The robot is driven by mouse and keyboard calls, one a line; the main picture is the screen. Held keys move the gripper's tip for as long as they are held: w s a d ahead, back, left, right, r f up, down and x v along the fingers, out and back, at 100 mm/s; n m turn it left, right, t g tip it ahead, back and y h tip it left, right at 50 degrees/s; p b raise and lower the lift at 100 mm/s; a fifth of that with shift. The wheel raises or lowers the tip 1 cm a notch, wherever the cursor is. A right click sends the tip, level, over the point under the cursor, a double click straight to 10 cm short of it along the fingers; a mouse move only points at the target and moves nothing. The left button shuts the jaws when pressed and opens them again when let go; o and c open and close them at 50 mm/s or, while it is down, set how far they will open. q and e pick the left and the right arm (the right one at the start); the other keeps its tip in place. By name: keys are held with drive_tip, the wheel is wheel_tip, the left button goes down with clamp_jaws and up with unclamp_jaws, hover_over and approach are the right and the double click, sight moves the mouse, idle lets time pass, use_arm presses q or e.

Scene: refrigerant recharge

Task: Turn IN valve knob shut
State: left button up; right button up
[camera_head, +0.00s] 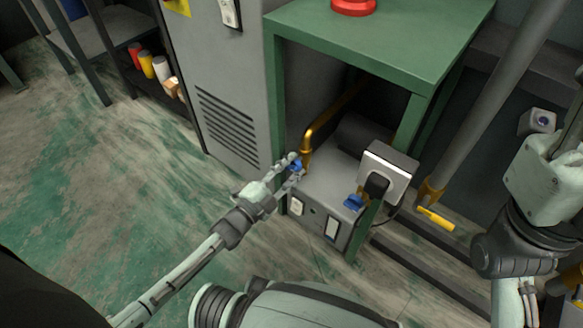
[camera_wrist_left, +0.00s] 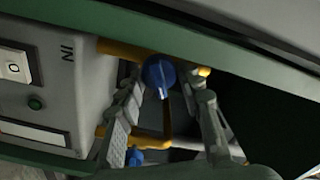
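The blue IN valve knob (camera_head: 295,166) sits on the left side of the grey recovery machine (camera_head: 325,190), beside a brass-coloured pipe. In the left wrist view the knob (camera_wrist_left: 158,75) lies between my left gripper's fingers, near the "IN" lettering (camera_wrist_left: 67,47). My left gripper (camera_head: 293,164) is open around the knob. The left-hand finger in that view is close to the knob, and a dark gap shows on the other side. Contact is unclear. A second blue knob (camera_head: 354,202) is at the machine's right side. My right arm is at the right edge; its gripper is not in view.
The machine stands under a green bench (camera_head: 390,35), whose legs flank it. A gauge-like box (camera_head: 388,172) stands at its right. A grey cabinet (camera_head: 225,90) is to the left. The floor at left is clear.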

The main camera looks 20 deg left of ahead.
use_arm(q)
drive_tip(key=c, duration=0.4)
drive_tip(key=shift+r+n+p, duration=0.15)
drive_tip(key=shift+n+p, duration=0.15)
drive_tip(key=shift+p, duration=0.05)
drive_tip(key=shift+c, duration=0.2)
drive_tip(key=shift+n, duration=0.4)
drive_tip(key=o, duration=1.1)
drive_tip(key=shift+v, duration=4.05)
